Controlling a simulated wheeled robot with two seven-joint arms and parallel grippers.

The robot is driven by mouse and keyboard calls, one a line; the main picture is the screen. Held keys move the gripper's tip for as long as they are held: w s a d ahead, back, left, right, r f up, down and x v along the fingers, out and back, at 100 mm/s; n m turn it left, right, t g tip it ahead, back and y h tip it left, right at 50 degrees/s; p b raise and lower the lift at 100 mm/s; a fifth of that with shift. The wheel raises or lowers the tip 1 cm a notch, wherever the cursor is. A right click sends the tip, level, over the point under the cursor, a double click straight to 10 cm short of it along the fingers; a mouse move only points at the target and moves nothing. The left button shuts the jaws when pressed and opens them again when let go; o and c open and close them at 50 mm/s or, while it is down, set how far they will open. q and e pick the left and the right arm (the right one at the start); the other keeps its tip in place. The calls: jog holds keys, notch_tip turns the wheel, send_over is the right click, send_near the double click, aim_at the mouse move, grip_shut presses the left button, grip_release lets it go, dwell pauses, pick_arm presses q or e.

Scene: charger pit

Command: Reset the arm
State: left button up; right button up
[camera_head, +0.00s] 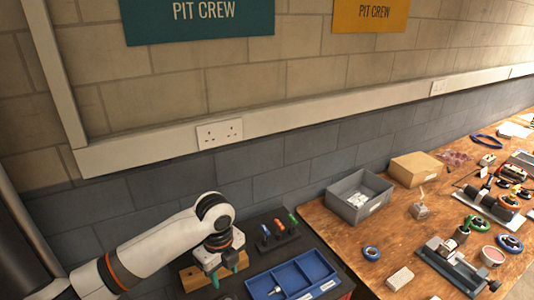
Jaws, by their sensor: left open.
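My left arm comes in from the lower left in the head view. My left gripper (222,274) points down over a wooden block (192,277) at the left end of the dark bench top. Its two fingers are apart, with dark green tips. I cannot tell whether the fingers touch the block or anything on it. My right gripper is not in view.
A blue divided tray (293,276) lies right of the gripper, with a rack of coloured-handled tools (277,234) behind it. A grey bin (357,194), a cardboard box (415,168) and a vise (452,263) stand on the wooden bench (350,243). A brick wall with sockets (219,133) rises behind.

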pick_arm(q)
jog(key=s+d+f+n+t+h, duration=0.1)
jog(key=s+d+f+n+h, duration=0.15)
jog(key=s+f+n, duration=0.35)
jog(key=s+d+f+n+t+h, duration=0.1)
jog(key=s+d+n, duration=0.35)
jog(key=s, duration=0.35)
jog(key=s+a+f+n+t+y, duration=0.1)
jog(key=s+a+n+t+y, duration=0.15)
jog(key=s+a+n, duration=1)
notch_tip(320, 180, down, 28)
jog(key=g+b, duration=0.1)
jog(key=g, duration=0.1)
jog(key=s+a+f+g+y+b, duration=0.1)
jog(key=s+a+f, duration=0.2)
jog(key=s+f, duration=1.3)
jog(key=shift+s+a+f, duration=0.15)
jog(key=shift+s+f, duration=0.05)
jog(key=shift+s, duration=0.2)
